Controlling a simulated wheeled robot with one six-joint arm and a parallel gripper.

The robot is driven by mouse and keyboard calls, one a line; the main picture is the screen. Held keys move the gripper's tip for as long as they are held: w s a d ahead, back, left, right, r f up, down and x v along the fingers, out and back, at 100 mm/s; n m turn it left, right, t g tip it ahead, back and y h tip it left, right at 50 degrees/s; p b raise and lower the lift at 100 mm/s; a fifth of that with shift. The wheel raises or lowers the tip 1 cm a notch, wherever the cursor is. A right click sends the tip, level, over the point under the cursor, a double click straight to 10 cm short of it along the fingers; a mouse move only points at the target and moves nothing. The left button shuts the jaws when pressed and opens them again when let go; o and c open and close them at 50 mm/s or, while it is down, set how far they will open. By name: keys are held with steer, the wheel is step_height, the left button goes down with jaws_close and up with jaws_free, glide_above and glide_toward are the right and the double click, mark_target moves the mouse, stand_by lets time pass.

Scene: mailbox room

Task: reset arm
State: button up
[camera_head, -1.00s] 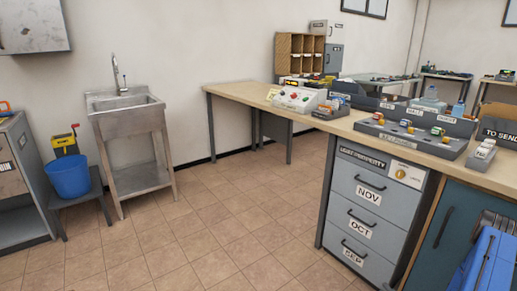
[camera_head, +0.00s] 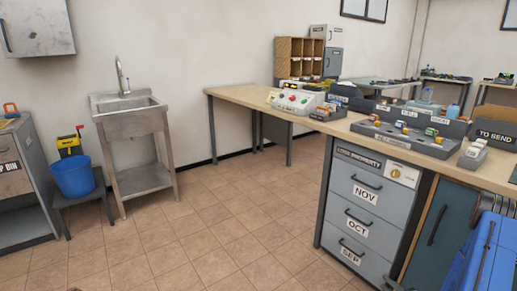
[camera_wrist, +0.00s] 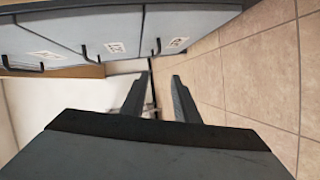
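My gripper (camera_wrist: 160,80) shows in the wrist view with its two dark fingers apart. I see nothing held between them; floor, wall and a dark edge show behind. In the wrist view the labelled drawers (camera_wrist: 105,30) lie across the top, beyond the fingertips, and appear turned on their side. In the head view I cannot make out my gripper. The drawer unit (camera_head: 365,212) there has its NOV, OCT and SEP drawers closed.
A long wooden table (camera_head: 240,96) carries a control box (camera_head: 295,102) and a grey tray (camera_head: 400,140) with small items. A metal sink (camera_head: 135,125), a blue bucket (camera_head: 72,177) on a stool and a grey bin cabinet (camera_head: 22,185) stand left. The tiled floor (camera_head: 215,225) between is clear.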

steer(key=w+a+r+m+g+h, duration=0.1)
steer(key=w+r+m+g+h, duration=0.15)
steer(key=r, duration=0.65)
steer(key=w+r+m+g+h, duration=0.1)
steer(key=w+r, duration=0.3)
steer(key=r, duration=0.5)
steer(key=s+a+r+m+g+h, duration=0.1)
steer(key=s+a+r+m, duration=0.25)
steer(key=r, duration=0.55)
steer(key=s+a+r+m+g+h, duration=0.2)
steer(key=s+a+r, duration=0.15)
steer(key=r, duration=0.55)
steer(key=s+a+r+m+g+y, duration=0.1)
steer(key=s+a+r+m, duration=0.2)
steer(key=s+a, duration=0.4)
steer(key=s+a+r+m+g, duration=0.1)
steer(key=s+a+r+m, duration=0.2)
steer(key=s, duration=1.3)
steer(key=s+a+r+m+g+y, duration=0.1)
steer(key=s+a+r+m, duration=0.2)
steer(key=s+a+r, duration=0.4)
steer(key=s+a, duration=0.4)
steer(key=s, duration=0.1)
steer(key=shift+s+m+g+y, duration=0.2)
steer(key=shift+m+g+y, duration=0.1)
steer(key=shift+g+y, duration=0.05)
steer(key=shift+d+r, duration=0.1)
